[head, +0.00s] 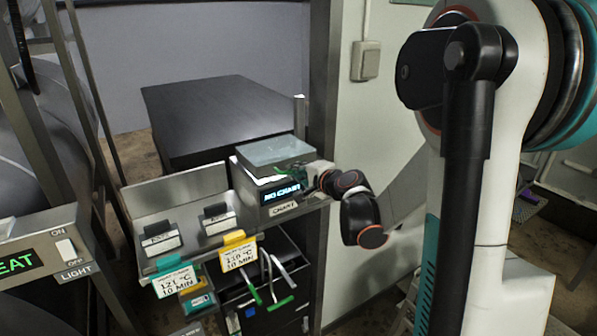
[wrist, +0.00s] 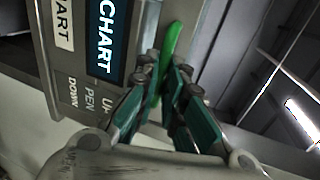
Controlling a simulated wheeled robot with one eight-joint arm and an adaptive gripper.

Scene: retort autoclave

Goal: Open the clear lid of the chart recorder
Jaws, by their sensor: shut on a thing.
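The chart recorder (head: 255,191) is a metal box at the right end of the shelf, with a lit "NO CHART" display (head: 282,194). Its clear lid (head: 275,152) lies across the top, roughly level; I cannot tell whether it is slightly raised. My gripper (head: 308,182) is at the recorder's front right corner. In the wrist view my gripper (wrist: 164,78) has its teal fingers shut on a green handle (wrist: 171,42). The handle stands beside the recorder's front face (wrist: 85,75), which bears a "PEN UP/DOWN" marking. The fingers partly hide the handle.
Left of the recorder, the metal shelf (head: 180,195) holds two black card holders. Yellow (head: 238,250) and green (head: 173,280) tagged cards hang at its front edge. Green-ended tools (head: 270,290) hang below. A metal post (head: 322,100) stands close behind the recorder.

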